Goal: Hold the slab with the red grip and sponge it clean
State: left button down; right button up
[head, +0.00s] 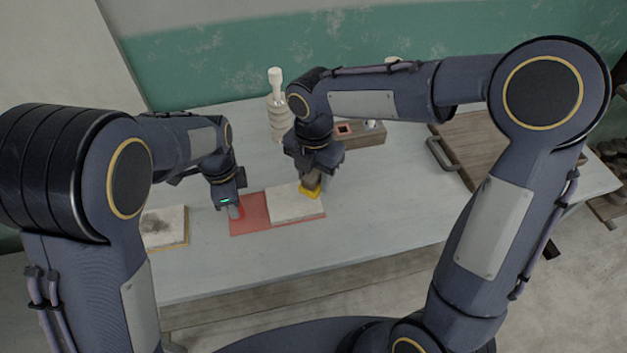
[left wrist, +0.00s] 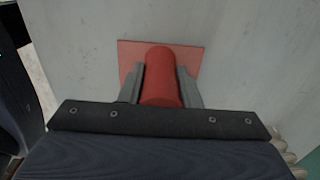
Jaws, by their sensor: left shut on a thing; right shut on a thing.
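A pale slab (head: 290,206) lies on a red plate (head: 250,224) in the middle of the table. My left gripper (head: 236,209) is shut on the red grip at the plate's left end. In the left wrist view the red grip (left wrist: 161,78) sits between both fingers, over the red plate (left wrist: 130,55). My right gripper (head: 313,180) is shut on a yellow sponge (head: 310,193) at the slab's right end. The sponge looks down on the slab, but I cannot tell how firmly it touches. The visible slab surface looks mostly clean.
A second slab (head: 160,226) with dark smudges lies to the left of my left gripper. A white ribbed object (head: 276,112) and a brown box (head: 366,138) stand behind. A wooden tray (head: 480,140) with a dark handle is at the right. The table front (head: 330,252) is clear.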

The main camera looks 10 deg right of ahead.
jog(key=shift+r, duration=1.05)
pick_arm(q)
jog(key=c, duration=1)
grip_release()
jog(key=shift+r, duration=0.1)
notch_tip(320, 180, up, 12)
jog(key=shift+f, duration=0.1)
